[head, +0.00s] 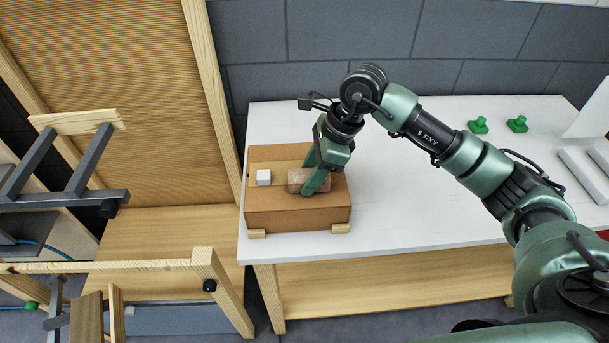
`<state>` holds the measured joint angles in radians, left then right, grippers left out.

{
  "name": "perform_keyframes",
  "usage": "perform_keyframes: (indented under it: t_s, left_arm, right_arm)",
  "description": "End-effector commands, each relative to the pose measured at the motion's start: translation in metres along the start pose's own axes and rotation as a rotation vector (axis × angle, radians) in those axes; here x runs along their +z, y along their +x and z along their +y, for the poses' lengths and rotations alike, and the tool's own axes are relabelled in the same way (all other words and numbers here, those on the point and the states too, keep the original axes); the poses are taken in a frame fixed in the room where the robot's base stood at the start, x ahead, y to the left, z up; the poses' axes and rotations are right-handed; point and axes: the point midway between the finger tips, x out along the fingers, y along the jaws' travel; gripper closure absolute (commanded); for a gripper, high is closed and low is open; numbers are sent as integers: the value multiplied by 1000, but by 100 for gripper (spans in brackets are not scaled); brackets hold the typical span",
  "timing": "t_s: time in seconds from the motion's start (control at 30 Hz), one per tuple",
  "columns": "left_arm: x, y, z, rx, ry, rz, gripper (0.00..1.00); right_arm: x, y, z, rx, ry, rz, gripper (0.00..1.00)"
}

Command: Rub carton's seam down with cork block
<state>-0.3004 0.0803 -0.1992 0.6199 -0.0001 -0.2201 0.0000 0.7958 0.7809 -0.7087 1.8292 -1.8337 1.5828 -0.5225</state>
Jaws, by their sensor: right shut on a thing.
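The carton (298,212) is a brown box near the left end of the white table, raised on small wooden feet. The cork block (297,181) is a brown block at the carton's top. My right gripper (317,182) is shut on the cork block, with green fingers on either side of it. Whether the block presses on the carton or hovers just above it is hard to tell. The gripper covers part of the carton's top, and I cannot make out the seam clearly. My left gripper is not in view.
A small white cube (263,177) sits on the carton's top, left of the cork block. The white table (420,215) is clear in the middle. Green knobs (517,124) and pale bars (582,175) lie at the right. A wooden frame (207,90) stands left.

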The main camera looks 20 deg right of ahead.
Motion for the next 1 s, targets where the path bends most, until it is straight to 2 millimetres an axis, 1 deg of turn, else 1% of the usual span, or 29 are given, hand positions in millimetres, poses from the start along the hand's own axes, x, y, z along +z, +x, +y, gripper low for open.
perform_keyframes:
  t_s: [1.0]
  left_arm:
    - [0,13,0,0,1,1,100]
  right_arm:
    - [-33,-13,0,-2,0,0,95]
